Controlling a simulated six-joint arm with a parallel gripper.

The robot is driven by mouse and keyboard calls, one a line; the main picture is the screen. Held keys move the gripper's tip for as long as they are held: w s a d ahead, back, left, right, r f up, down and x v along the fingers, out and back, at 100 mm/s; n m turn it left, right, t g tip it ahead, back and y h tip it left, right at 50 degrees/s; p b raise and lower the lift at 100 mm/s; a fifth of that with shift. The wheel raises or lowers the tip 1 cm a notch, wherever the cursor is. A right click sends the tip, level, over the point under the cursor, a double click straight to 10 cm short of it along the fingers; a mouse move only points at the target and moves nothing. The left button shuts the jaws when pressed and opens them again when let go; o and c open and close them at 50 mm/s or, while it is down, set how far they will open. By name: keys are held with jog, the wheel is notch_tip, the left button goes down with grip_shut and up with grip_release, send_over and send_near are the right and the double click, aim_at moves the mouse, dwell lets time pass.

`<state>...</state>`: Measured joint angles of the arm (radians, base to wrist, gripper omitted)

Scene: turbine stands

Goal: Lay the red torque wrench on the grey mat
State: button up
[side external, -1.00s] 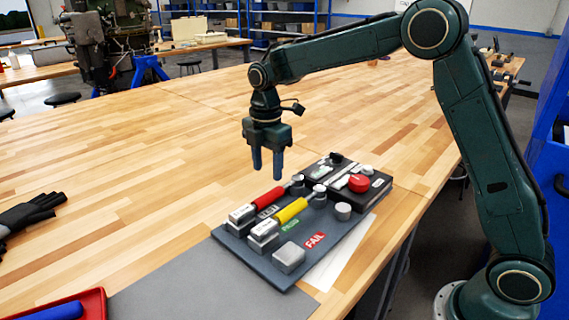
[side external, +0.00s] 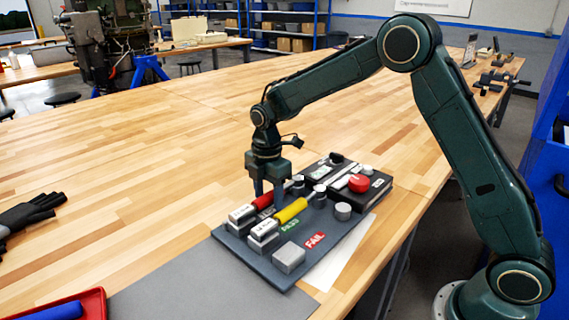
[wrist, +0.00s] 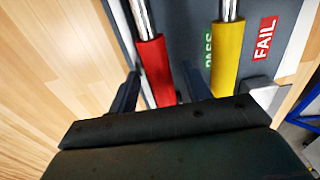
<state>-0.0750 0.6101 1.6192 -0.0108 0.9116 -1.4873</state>
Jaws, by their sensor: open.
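The red torque wrench (side external: 266,198) lies on the dark tool board (side external: 269,269), with its red handle toward the middle. My gripper (side external: 270,197) is low over the board, with its fingers down around the red handle. In the wrist view the red handle (wrist: 155,70) runs between my two open fingers (wrist: 158,95), with a gap showing on the left side. The near end of the handle is hidden by the gripper body. The grey mat (side external: 190,288) lies bare at the front edge of the table, left of the board.
A yellow-handled wrench (side external: 291,210) lies parallel, close to the red one; it also shows in the wrist view (wrist: 226,55). A black box with a red button (side external: 358,184) stands behind. A red tray (side external: 95,301) and black gloves (side external: 30,212) are at the left.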

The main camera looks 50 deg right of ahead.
jog(key=shift+f, duration=0.15)
jog(key=shift+c, duration=0.2)
dwell(0.3)
grip_shut()
